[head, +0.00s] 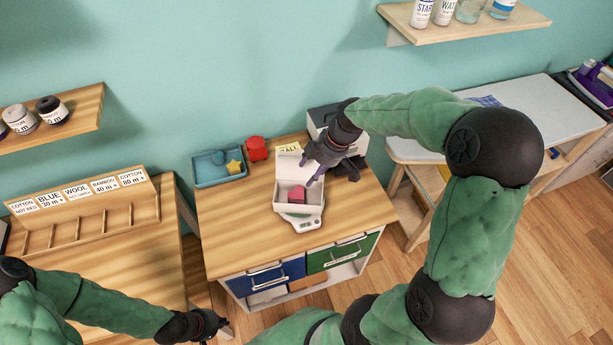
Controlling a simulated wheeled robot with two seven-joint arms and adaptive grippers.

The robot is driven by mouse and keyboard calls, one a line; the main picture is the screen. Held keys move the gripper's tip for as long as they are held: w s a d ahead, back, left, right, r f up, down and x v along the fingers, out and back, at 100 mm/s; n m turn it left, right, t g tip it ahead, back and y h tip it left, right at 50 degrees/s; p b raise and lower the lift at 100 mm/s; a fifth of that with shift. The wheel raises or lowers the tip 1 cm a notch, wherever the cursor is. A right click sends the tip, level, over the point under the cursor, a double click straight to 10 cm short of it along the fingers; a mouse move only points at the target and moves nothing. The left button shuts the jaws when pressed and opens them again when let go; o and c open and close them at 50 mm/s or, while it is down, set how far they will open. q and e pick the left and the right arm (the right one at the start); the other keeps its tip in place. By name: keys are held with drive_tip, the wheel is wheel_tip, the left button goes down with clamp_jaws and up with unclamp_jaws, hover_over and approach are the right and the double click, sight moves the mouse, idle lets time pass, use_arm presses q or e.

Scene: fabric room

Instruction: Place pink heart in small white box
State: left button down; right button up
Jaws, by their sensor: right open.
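The pink heart (297,194) lies inside the small white box (316,211); its shape is only partly readable from here. The box is open, with its lid raised at the back, and sits on a white scale (302,223) on the wooden cabinet top. My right gripper (312,170) is open and empty, above the back right part of the box, apart from the heart. My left gripper (222,326) is low at the front left, away from the cabinet top; its fingers are too small to read.
A blue tray (203,180) with a yellow star (234,166) and a blue piece (218,157) stands left of the box. A red object (257,148) is behind. A grey-white device (323,116) stands at the back right. The cabinet's front left top (235,235) is clear.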

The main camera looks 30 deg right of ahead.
drive_tip(key=shift+v, duration=1.15)
